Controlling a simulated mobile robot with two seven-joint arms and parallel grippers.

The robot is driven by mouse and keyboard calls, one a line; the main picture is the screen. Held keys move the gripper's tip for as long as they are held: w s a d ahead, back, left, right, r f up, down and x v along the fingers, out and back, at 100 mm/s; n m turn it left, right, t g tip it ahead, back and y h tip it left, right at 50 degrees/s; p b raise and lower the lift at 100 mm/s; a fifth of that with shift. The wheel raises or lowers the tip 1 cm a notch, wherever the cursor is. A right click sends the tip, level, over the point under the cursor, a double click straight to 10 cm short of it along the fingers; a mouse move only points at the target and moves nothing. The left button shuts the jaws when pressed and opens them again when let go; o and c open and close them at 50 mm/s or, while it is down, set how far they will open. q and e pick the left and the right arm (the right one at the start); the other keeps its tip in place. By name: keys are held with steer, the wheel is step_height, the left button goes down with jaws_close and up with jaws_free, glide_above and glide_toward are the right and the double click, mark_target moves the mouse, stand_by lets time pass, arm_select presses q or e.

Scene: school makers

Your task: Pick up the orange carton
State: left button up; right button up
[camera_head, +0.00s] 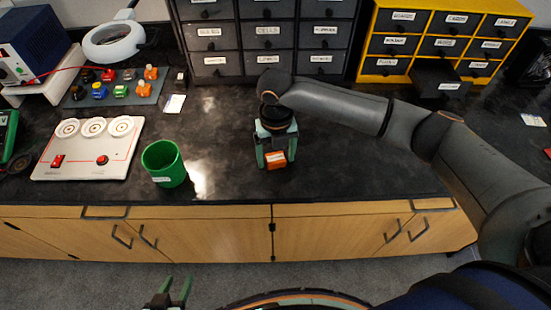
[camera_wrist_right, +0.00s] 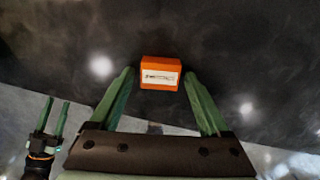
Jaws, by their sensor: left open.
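The small orange carton (camera_head: 276,160) with a white label lies on the dark countertop. In the right wrist view, the carton (camera_wrist_right: 160,73) is centred at the tips of the fingers, with gaps at both sides. My right gripper (camera_head: 277,163) points down over the carton, its green fingers apart on either side of it. My left gripper (camera_head: 175,292) is open and empty, low in front of the cabinets, well away from the carton. It also shows at the lower left of the right wrist view (camera_wrist_right: 55,115).
A green cup (camera_head: 165,164) stands left of the carton. Further left are a white panel with dials (camera_head: 85,160) and a tray of coloured parts (camera_head: 118,100). Grey drawers (camera_head: 265,45) and a yellow drawer unit (camera_head: 445,40) line the back.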

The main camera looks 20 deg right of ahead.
steer(key=c, duration=1.2)
